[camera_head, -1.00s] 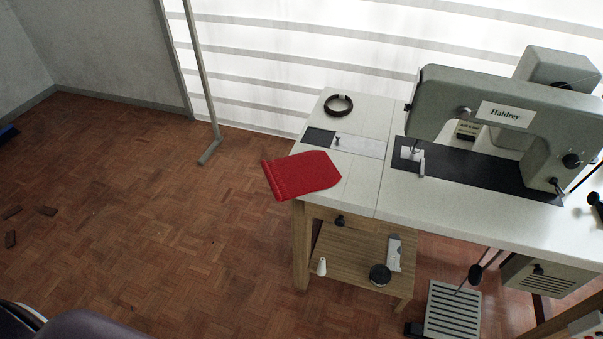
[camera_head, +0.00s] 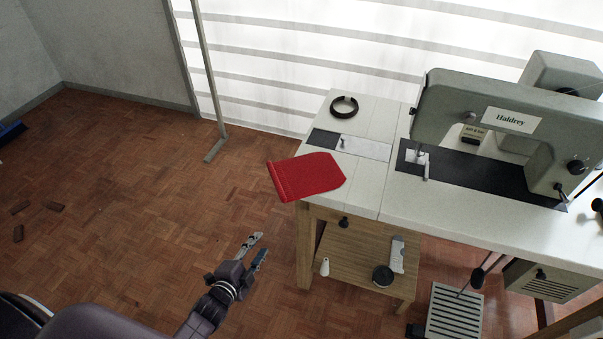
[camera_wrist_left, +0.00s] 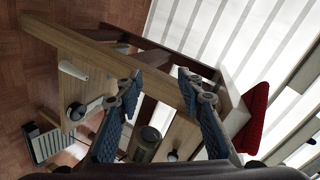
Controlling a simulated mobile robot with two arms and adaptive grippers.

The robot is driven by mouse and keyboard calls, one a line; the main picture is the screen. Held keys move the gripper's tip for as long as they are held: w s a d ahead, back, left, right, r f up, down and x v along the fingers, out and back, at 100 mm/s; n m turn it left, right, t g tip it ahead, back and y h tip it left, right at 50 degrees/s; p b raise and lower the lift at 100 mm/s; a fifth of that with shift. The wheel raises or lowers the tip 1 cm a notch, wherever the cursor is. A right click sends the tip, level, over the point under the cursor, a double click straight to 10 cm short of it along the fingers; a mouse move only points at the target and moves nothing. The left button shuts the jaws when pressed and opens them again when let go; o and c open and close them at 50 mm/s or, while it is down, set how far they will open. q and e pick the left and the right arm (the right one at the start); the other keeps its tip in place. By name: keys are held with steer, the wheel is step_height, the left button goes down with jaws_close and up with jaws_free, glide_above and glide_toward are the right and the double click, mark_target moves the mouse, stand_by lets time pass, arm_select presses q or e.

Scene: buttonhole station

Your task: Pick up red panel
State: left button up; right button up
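The red panel (camera_head: 308,177) lies flat on the left end of the white sewing table (camera_head: 352,206), with its left edge hanging over the table's edge. In the left wrist view the red panel (camera_wrist_left: 252,115) shows at the right, beside the fingers. My left gripper (camera_head: 256,250) is below and left of the panel, apart from it, over the floor. Its two fingers (camera_wrist_left: 160,85) are spread with nothing between them in the left wrist view. My right gripper is in neither view.
A grey sewing machine (camera_head: 490,117) stands on the table's right part. A dark ring (camera_head: 344,106) lies at the table's back left. A wooden shelf (camera_head: 352,262) under the table holds a white cone (camera_head: 325,267) and a black round item (camera_head: 382,276). The floor at left is mostly clear.

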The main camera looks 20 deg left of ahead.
mark_target(272, 174)
arm_select(q)
steer(key=w+r+m+t+h, duration=0.1)
steer(key=w+r+m+t, duration=0.15)
steer(key=r, duration=0.55)
steer(key=w+r+m+t, duration=0.2)
steer(key=w+r+m, duration=0.1)
steer(key=r, duration=0.6)
steer(key=w, duration=0.2)
steer(key=w+b, duration=0.1)
steer(key=w, duration=0.4)
steer(key=shift+w+d+r+b, duration=0.3)
steer(key=shift+w+d+b, duration=0.1)
steer(key=shift+s, duration=0.1)
steer(key=shift+c, duration=0.5)
jaws_close()
